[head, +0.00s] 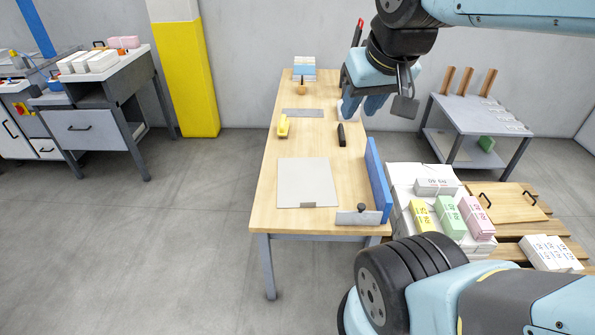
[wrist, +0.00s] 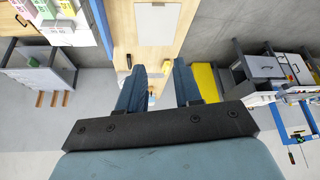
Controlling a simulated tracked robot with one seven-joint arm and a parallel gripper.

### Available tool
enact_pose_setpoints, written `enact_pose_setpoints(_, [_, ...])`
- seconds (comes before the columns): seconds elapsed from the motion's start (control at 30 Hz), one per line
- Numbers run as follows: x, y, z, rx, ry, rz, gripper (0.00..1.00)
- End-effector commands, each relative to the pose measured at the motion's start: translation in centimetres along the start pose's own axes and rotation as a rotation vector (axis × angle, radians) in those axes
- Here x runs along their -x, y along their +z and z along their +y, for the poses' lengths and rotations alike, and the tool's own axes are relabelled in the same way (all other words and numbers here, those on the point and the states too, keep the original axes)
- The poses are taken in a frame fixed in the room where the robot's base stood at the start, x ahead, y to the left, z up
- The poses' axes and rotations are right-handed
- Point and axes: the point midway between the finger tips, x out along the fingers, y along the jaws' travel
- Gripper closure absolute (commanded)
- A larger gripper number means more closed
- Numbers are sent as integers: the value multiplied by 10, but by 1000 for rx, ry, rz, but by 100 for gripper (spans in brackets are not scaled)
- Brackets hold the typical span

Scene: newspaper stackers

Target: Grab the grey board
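A light grey board (head: 307,180) lies flat on the wooden table (head: 266,205), towards its near end, with a small darker grey strip at its near edge. The board also shows at the top of the wrist view (wrist: 157,18), beyond my fingertips. My gripper (head: 362,104) hangs above the right side of the table's far half, behind and to the right of the board and apart from it. In the wrist view, my gripper's two blue fingers (wrist: 160,75) stand apart with nothing held between them.
A blue rail (head: 377,178) and a grey plate with a knob (head: 359,217) edge the table's near right corner. A yellow tool (head: 283,126), a black tool (head: 341,135) and a thin grey sheet (head: 302,113) lie farther back. Paper bundles (head: 450,217) stand right of the table.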

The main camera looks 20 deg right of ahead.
Motion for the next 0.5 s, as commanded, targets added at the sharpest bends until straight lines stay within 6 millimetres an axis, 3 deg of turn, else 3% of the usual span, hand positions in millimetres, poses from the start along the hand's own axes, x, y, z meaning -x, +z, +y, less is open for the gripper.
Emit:
enact_pose_setpoints(0.27, [-4,-5,-1,-24,-11,-11,66])
enact_pose_setpoints(0.5, [-38,-34,3,-204,-72,-87,66])
